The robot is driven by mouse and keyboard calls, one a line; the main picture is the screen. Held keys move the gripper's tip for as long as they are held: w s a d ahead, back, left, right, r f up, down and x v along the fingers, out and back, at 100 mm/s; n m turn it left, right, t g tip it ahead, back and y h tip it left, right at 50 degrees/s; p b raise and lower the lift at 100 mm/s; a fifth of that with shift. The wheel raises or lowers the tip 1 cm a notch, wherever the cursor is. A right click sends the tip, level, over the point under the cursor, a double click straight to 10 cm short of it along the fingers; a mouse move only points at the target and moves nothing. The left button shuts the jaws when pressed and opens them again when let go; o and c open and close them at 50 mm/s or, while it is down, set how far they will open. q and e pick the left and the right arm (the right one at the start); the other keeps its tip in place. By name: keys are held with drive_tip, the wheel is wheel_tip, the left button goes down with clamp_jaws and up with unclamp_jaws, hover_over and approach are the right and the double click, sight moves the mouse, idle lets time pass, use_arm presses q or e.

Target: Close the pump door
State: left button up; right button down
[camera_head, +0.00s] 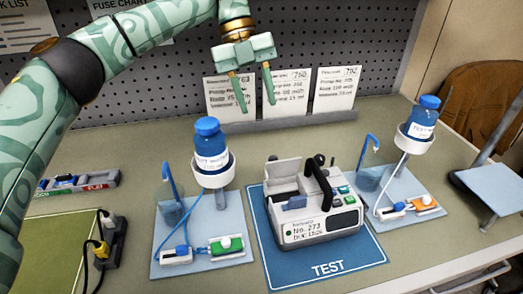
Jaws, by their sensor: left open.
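The infusion pump (325,224) is a light grey box with a white label and a small dark screen on its front. It stands on the blue TEST mat (330,270). A pale panel, which looks like the pump door (283,170), stands raised at the upper left of the pump, with an open recess in front of it. A black handle (320,180) arches over the pump. My left gripper (257,104) is open and empty, pointing down, above and behind the pump and apart from it. My right gripper is not in view.
A left stand (203,257) and a right stand (420,216) hold blue-capped bottles (211,143) beside the pump. Cards (333,90) stand in a rack behind. A power strip (110,240) and green mat (50,258) lie at left. The bench behind the pump is mostly clear.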

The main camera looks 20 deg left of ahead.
sight(272, 156)
use_arm(q)
drive_tip(key=b+x, duration=0.3)
drive_tip(key=x, duration=0.7)
drive_tip(key=shift+w+f, duration=0.1)
drive_tip(key=shift+f, duration=0.2)
drive_tip(key=shift+d+f, duration=0.15)
drive_tip(key=shift+f, duration=0.25)
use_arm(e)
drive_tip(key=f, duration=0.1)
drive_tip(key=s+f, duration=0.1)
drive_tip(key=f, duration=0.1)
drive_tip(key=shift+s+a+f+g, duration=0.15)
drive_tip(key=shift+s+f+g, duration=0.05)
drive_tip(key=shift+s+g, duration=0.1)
use_arm(q)
clamp_jaws()
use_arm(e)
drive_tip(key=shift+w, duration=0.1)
